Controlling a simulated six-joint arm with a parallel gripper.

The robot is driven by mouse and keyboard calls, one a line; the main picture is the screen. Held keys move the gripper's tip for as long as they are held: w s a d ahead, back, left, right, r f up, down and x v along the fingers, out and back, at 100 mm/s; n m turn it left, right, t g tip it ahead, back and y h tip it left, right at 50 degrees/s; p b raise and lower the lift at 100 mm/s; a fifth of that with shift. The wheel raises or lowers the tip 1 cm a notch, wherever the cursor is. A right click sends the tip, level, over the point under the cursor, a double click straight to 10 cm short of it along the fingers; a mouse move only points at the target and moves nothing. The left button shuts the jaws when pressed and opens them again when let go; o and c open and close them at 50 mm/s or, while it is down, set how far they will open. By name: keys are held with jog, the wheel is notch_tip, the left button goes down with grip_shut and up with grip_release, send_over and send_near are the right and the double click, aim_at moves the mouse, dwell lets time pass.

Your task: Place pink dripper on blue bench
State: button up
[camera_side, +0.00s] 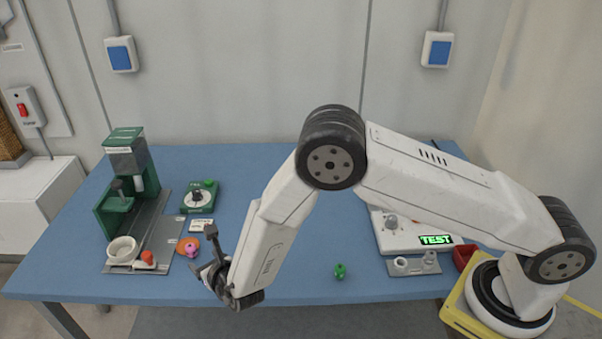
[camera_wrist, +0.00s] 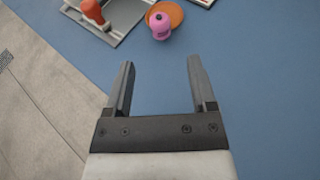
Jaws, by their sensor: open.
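The pink dripper (camera_side: 192,250) is a small pink piece with a dark top opening, near the front left of the blue bench (camera_side: 310,280). In the wrist view the pink dripper (camera_wrist: 160,26) overlaps the near edge of an orange disc (camera_wrist: 172,9); I cannot tell whether it rests on it. My gripper (camera_side: 208,270) is at the bench's front edge, close to the dripper in the side view. In the wrist view my gripper (camera_wrist: 158,78) is open and empty, with the dripper beyond its fingertips and bare blue bench (camera_wrist: 260,70) between and right of the fingers.
A green machine (camera_side: 128,175) stands on a grey plate (camera_side: 150,240) at the left, with a white bowl (camera_side: 122,249) and an orange-red handled tool (camera_side: 146,260). A green device (camera_side: 200,196) is behind. A green dripper (camera_side: 340,271) stands front centre, amid clear bench. A white TEST unit (camera_side: 400,235) is right.

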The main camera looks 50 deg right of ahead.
dwell(0.4)
jog(key=s+d+r+m+g+h, duration=0.3)
jog(key=s+d+r+m+g, duration=0.1)
jog(key=d+m, duration=0.5)
jog(key=s+d+r+m+g+h, duration=0.2)
jog(key=s+d+r+m+g, duration=0.25)
jog(key=d, duration=0.55)
jog(key=s+d+r+m+g+y, duration=0.1)
jog(key=s+d+r+m+y, duration=0.1)
jog(key=s+m, duration=0.5)
jog(key=s+d+r+m+g+y, duration=0.1)
jog(key=s+d+r+m+y, duration=0.1)
jog(key=s+m, duration=0.6)
jog(key=r+m+y, duration=0.1)
jog(key=m+y, duration=0.1)
jog(key=m, duration=0.4)
jog(key=shift+s+d+r, duration=0.15)
jog(key=shift+d+r, duration=0.05)
jog(key=shift+r, duration=0.15)
